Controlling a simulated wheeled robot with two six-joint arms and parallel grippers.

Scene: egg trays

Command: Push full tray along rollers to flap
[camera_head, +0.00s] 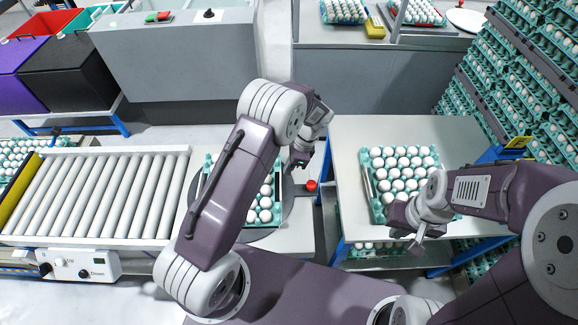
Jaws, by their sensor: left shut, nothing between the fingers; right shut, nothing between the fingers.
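A teal tray of white eggs (278,180) rests on the grey round plate (289,207) just right of the rollers. My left arm crosses in front of it and hides its middle, so I cannot tell whether every cup is filled. The grey rollers (110,195) run left from there to a yellow panel (20,190) at their far left end, probably the flap. My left gripper (298,160) is shut and empty, beside the tray's far right corner; contact is unclear. My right gripper (417,240) is shut and empty, over the near edge of a second egg tray (376,205).
The second tray stands on the right table (350,135). A red button (311,186) sits between the two tables. Stacked egg trays (520,80) rise at the right. A control box (75,265) fronts the rollers. The rollers' top is clear.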

